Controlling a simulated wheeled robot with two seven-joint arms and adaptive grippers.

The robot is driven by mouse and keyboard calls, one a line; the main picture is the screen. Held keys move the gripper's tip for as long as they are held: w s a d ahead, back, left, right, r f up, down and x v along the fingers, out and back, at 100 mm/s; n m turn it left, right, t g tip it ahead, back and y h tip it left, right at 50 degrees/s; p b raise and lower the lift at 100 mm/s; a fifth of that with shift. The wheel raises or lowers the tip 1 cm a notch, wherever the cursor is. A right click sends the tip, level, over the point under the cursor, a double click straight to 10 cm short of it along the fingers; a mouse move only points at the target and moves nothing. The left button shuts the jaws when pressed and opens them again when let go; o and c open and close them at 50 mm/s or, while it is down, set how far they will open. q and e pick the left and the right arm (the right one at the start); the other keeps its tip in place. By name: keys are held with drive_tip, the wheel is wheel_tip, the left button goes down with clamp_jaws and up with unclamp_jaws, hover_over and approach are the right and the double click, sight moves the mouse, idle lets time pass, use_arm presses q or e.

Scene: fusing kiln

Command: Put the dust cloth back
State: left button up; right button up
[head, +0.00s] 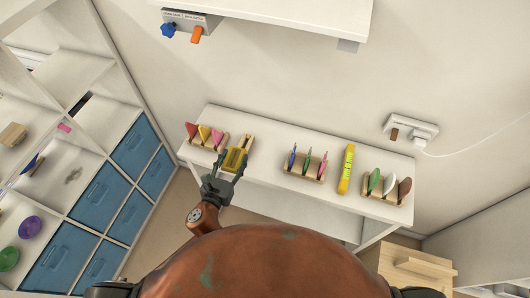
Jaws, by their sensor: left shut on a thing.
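My left gripper (222,171) reaches up from the bottom to the left part of the white table's front edge. It is shut on a small mustard-yellow thing (236,159), which looks like the dust cloth. The yellow thing is at the front of a light wooden holder (247,143). I cannot tell whether it touches the holder or the table, and the fingers hide part of it. My right gripper is not in view.
The white table (270,141) also bears a rack of coloured triangles (205,134), a rack of pens (306,164), a yellow level (347,168) and a rack of discs (386,186). Shelves with blue bins (96,198) stand left. A wooden cabinet (418,262) is at lower right.

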use_arm(q)
drive_tip(key=shift+m, duration=0.3)
drive_tip(key=w+d, duration=0.1)
drive_tip(key=w+d+f, duration=0.1)
drive_tip(key=w+d, duration=0.2)
drive_tip(key=shift+f, duration=0.25)
drive_tip(key=w+d+f, duration=0.2)
drive_tip(key=w+d, duration=0.1)
drive_tip(key=b, duration=0.2)
hover_over(267, 156)
drive_tip(key=f, duration=0.3)
drive_tip(key=a+f, duration=0.1)
drive_tip(key=f, duration=0.1)
drive_tip(key=shift+s, duration=0.35)
drive_tip(key=shift+w+d+f+b, duration=0.3)
drive_tip(key=shift+d+f+b, duration=0.1)
drive_tip(key=shift+f, duration=0.1)
wheel_tip(267, 156, down, 4)
drive_tip(key=shift+w+d+r+b, duration=0.15)
drive_tip(key=shift+r+b, duration=0.05)
drive_tip(key=shift+b, duration=0.5)
drive_tip(key=shift+r, duration=0.1)
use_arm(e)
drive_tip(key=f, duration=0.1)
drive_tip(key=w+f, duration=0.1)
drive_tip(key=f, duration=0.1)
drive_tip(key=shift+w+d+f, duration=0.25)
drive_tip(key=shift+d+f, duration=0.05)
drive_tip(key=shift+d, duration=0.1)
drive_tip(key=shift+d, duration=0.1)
